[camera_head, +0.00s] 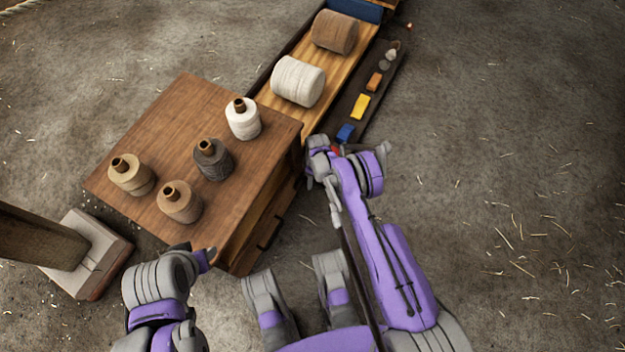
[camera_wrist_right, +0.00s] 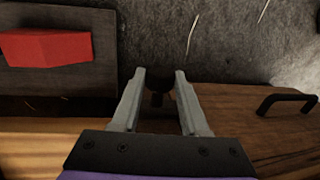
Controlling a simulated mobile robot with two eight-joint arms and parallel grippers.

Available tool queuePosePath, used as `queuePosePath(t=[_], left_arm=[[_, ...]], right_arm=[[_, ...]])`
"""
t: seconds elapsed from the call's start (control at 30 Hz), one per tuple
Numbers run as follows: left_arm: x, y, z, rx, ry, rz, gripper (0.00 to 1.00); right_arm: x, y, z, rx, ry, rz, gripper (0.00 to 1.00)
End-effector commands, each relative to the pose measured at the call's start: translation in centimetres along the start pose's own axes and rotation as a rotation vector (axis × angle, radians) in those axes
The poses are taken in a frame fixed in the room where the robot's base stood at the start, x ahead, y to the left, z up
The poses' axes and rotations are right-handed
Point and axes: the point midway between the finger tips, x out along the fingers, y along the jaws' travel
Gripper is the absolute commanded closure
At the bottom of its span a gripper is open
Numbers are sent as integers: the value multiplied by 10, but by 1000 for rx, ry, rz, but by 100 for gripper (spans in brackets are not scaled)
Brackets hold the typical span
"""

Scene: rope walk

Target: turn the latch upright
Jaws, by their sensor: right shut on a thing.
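The latch (camera_wrist_right: 157,99) shows only as a small dark piece between my right fingertips in the right wrist view, at the edge of the wooden cabinet (camera_wrist_right: 240,112). Its tilt cannot be made out. My right gripper (camera_wrist_right: 160,76) is shut on it, with the fingers a little apart around it. In the head view my right gripper (camera_head: 309,172) is at the cabinet's right corner, largely hidden by my wrist, and the latch is hidden. My left gripper (camera_head: 207,254) is near the cabinet's front edge, apart from the latch; its jaws are not clear.
Several thread spools, one of them white (camera_head: 243,120), stand on the cabinet top (camera_head: 180,105). Large rolls (camera_head: 298,82) lie on the bench behind. A dark tray holds coloured blocks, including a red block (camera_wrist_right: 45,47). A dark handle (camera_wrist_right: 287,102) projects nearby. Floor at right is clear.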

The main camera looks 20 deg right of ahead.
Motion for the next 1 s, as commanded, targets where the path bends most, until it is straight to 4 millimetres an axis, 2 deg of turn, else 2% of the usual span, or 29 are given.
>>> queuePosePath(t=[0.47,1.0], left_arm=[[-2,0,0,0,-1,0,50],[-3,0,0,0,-1,0,50]], right_arm=[[-1,-3,0,-1,-4,69,100],[2,-10,-1,-2,-19,447,100]])
